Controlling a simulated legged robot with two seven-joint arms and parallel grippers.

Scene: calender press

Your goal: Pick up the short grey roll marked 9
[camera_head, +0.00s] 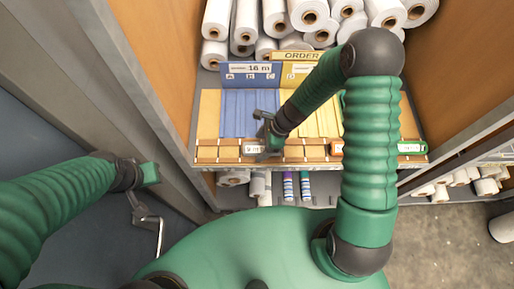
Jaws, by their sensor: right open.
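A small pale label (253,149) that seems to read 9 m shows at the front of the wooden rack, in its left part. The grey roll itself is hard to make out there; my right gripper covers part of that spot. My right gripper (267,140) is open, just right of the label and over the rack's front edge. I cannot tell whether it touches anything. My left gripper (148,200) is low at the left, well away from the rack, and its jaws are unclear.
The wooden rack (207,152) has blue strips (238,112) and yellow strips behind it. An ORDER board (296,56) stands at the back. White rolls (307,15) are stacked above, and more rolls (288,187) sit below. Wooden side panels (155,45) flank the shelf.

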